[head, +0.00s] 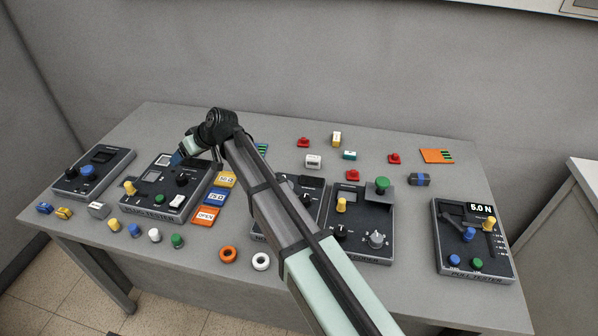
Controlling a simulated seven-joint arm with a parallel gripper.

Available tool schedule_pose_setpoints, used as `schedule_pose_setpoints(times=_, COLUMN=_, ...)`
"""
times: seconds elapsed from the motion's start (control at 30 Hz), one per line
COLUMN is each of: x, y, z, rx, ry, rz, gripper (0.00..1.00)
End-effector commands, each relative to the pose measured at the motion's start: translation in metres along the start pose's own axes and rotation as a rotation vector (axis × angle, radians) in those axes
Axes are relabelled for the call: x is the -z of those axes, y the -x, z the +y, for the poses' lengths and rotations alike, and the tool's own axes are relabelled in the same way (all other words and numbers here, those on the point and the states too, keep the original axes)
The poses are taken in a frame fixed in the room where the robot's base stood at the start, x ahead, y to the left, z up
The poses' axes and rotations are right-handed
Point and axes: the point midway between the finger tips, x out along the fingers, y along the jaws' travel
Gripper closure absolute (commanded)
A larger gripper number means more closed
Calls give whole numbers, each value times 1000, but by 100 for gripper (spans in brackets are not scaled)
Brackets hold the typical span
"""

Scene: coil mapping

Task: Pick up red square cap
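Three small red pieces lie on the table in the head view: one at the back (303,142), one further right (394,158) and one nearer the middle (352,175). They are too small to tell which is the red square cap. My arm reaches in from the lower right and bends at its wrist over the left part of the table. My gripper (180,157) is above the second dark device from the left (158,203), well left of all three red pieces. Its fingertips are small and partly hidden, so whether it is open or shut is unclear.
Orange, blue and yellow labelled plates (213,197) lie right of that device. An orange ring (228,254) and a white ring (261,261) lie near the front edge. A device with a green knob (382,185) stands before the red pieces. Another with a display (470,240) stands right.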

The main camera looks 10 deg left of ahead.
Motion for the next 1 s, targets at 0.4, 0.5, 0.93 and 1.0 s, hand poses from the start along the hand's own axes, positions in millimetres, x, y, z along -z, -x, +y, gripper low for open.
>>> schedule_pose_setpoints(times=0.4, x=-85, y=158, z=184, rx=-180, ry=323, rz=-343, gripper=26)
schedule_pose_setpoints(times=0.5, x=-114, y=202, z=218, rx=-183, ry=388, rz=-449, gripper=26)
schedule_pose_setpoints(times=0.93, x=-214, y=353, z=291, rx=-89, ry=520, rz=-775, gripper=26)
schedule_pose_setpoints(times=1.0, x=-220, y=361, z=293, rx=-78, ry=525, rz=-792, gripper=26)
